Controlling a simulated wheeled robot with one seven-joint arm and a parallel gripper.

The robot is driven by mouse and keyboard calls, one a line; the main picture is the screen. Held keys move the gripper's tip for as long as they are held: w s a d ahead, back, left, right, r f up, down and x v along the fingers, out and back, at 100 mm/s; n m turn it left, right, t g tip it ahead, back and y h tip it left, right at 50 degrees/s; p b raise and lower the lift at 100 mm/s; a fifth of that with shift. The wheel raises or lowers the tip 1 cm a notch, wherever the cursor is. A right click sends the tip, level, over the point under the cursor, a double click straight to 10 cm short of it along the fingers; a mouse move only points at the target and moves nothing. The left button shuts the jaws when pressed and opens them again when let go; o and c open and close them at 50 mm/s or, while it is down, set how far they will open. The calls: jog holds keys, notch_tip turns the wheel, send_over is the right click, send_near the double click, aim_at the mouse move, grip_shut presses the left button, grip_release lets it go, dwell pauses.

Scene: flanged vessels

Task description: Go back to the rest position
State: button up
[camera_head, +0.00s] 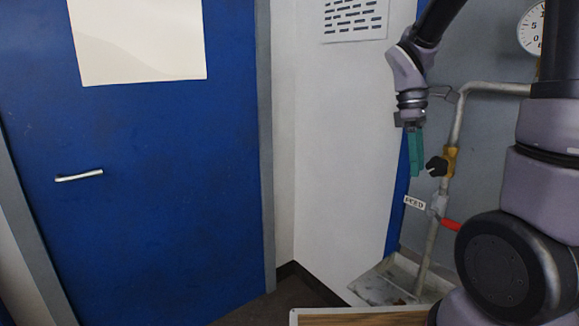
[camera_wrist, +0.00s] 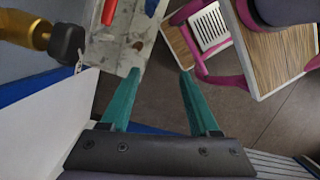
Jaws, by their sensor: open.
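My gripper (camera_head: 416,155) hangs from my raised arm at the upper right of the head view, with its teal fingers pointing down. In the wrist view my gripper (camera_wrist: 160,82) shows two teal fingers spread apart with nothing between them. It is open and empty. In the head view it is in front of the wall, close to the left of the pipe with the brass valve (camera_head: 450,160). I cannot tell whether it touches anything there.
A red-handled valve (camera_head: 451,225) and a grey tray (camera_head: 375,289) are below. A blue door (camera_head: 150,180) stands left. A wooden-topped surface (camera_head: 360,318) is at the bottom. The wrist view shows a pink-framed chair (camera_wrist: 208,30), a table (camera_wrist: 275,55) and bare floor.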

jog(key=s+a+r+m+t+y, duration=0.3)
jog(key=s+r+m+t, duration=0.5)
jog(key=r+m, duration=0.5)
jog(key=shift+s+a+r+m+t+y, duration=0.15)
jog(key=shift+a+m+t+y, duration=0.15)
jog(key=shift+a+m+t, duration=0.55)
